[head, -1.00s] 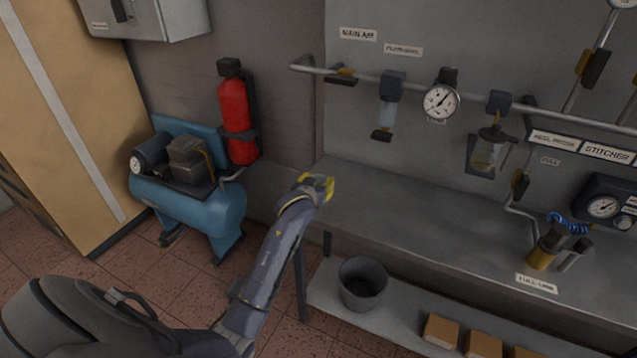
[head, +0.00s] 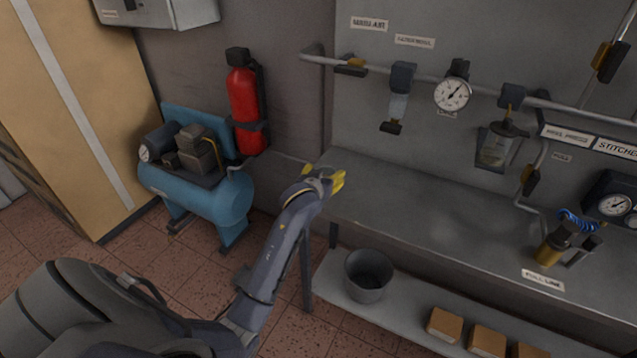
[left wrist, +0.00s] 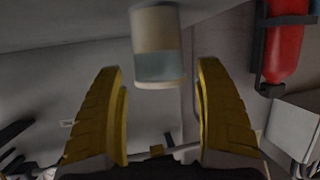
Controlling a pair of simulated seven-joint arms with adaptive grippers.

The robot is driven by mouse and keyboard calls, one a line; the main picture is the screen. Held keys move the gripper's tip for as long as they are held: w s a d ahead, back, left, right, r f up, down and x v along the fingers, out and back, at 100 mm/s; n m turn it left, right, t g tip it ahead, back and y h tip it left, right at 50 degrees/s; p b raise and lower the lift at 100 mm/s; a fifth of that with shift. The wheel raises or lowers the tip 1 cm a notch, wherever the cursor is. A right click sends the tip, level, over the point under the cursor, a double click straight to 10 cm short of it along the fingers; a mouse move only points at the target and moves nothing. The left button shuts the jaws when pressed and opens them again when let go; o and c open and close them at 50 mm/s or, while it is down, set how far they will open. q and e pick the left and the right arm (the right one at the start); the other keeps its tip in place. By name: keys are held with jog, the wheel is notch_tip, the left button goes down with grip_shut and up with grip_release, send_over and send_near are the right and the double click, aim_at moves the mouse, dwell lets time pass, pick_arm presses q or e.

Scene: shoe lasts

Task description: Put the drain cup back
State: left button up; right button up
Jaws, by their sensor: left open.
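A small cream-white cup with a grey band (left wrist: 157,48), which looks like the drain cup, is in the left wrist view, just past my fingertips and roughly centred between them. My left gripper (left wrist: 163,85) is open, with a yellow finger on each side and nothing clasped. In the head view my left gripper (head: 325,180) is over the left end of the grey bench (head: 420,205). I cannot make out the cup there. A filter with a clear bowl (head: 397,106) hangs from the wall pipe, up and right of the gripper. My right gripper is not in view.
A pressure gauge (head: 453,95) and an oiler (head: 495,145) hang along the pipe. A grey bucket (head: 368,277) stands on the lower shelf. A red extinguisher (head: 245,105) and a blue compressor (head: 200,190) are left. The bench middle is clear.

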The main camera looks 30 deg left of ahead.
pick_arm(q)
jog(key=v, duration=1)
jog(key=shift+s, duration=0.1)
jog(key=s+d+f+m+g, duration=0.25)
jog(key=s+f, duration=0.35)
jog(key=s, duration=0.4)
jog(key=s+d+f+m+g+y, duration=0.15)
jog(key=s+f+m, duration=0.35)
jog(key=s, duration=0.5)
jog(key=s+d+f+m+g+h, duration=0.1)
jog(key=s+f+m+g, duration=0.15)
jog(key=s+f, duration=0.5)
jog(key=s+d+f+g+h, duration=0.1)
jog(key=s+d+f, duration=0.1)
jog(key=f, duration=0.9)
jog(key=s+d+f+g+h, duration=0.1)
jog(key=s+d+f, duration=0.1)
jog(key=f, duration=0.8)
jog(key=s+d+f+g+h, duration=0.1)
jog(key=s+f, duration=0.1)
jog(key=f, duration=0.9)
jog(key=s+f+n+g+h, duration=0.1)
jog(key=s+f+n+g, duration=0.1)
jog(key=s+f, duration=1.6)
jog(key=shift+s+d+f+n+g, duration=0.35)
jog(key=shift+s+n, duration=0.25)
jog(key=shift+s, duration=0.45)
